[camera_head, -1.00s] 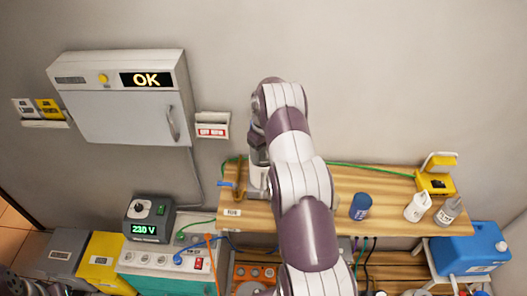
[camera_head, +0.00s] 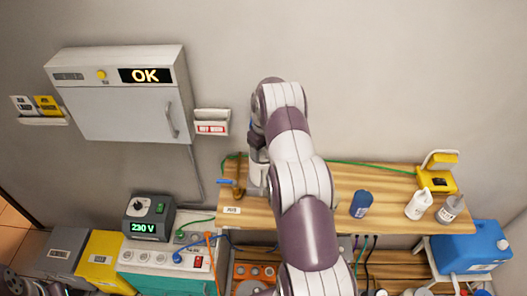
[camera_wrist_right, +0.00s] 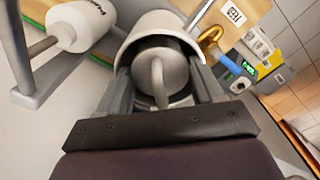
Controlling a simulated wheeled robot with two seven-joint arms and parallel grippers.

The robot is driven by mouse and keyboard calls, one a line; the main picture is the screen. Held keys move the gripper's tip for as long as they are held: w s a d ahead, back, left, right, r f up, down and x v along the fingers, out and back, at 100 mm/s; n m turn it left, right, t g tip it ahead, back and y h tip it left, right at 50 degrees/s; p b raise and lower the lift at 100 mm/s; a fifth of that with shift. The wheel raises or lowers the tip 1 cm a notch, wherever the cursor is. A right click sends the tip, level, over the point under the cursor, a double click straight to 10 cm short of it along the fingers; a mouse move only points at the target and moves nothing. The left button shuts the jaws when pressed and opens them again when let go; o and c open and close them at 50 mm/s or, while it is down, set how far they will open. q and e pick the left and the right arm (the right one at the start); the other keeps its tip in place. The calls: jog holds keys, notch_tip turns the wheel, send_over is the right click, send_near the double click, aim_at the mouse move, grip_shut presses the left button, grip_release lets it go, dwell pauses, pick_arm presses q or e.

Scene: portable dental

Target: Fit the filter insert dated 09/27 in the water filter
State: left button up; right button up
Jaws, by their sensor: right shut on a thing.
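My right gripper (camera_wrist_right: 162,92) is shut on a round insert (camera_wrist_right: 158,82) with a dark grey body and a pale loop handle, between its two grey fingers. A white curved housing (camera_wrist_right: 157,22), apparently of the water filter, surrounds the insert's far side in the wrist view; how deep the insert sits I cannot tell. No date on it is readable. In the head view the right arm reaches to the left end of the wooden shelf and largely hides the gripper, the insert and the white filter body (camera_head: 256,176).
A brass tap (camera_head: 239,176) with a blue lever stands close left of the filter. A white cylinder (camera_wrist_right: 75,25) on a bracket is near the gripper in the wrist view. A blue cup (camera_head: 361,204) and white bottles (camera_head: 418,204) stand further right on the shelf (camera_head: 390,180).

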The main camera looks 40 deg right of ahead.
jog(key=o, duration=1.5)
jog(key=shift+c, duration=0.2)
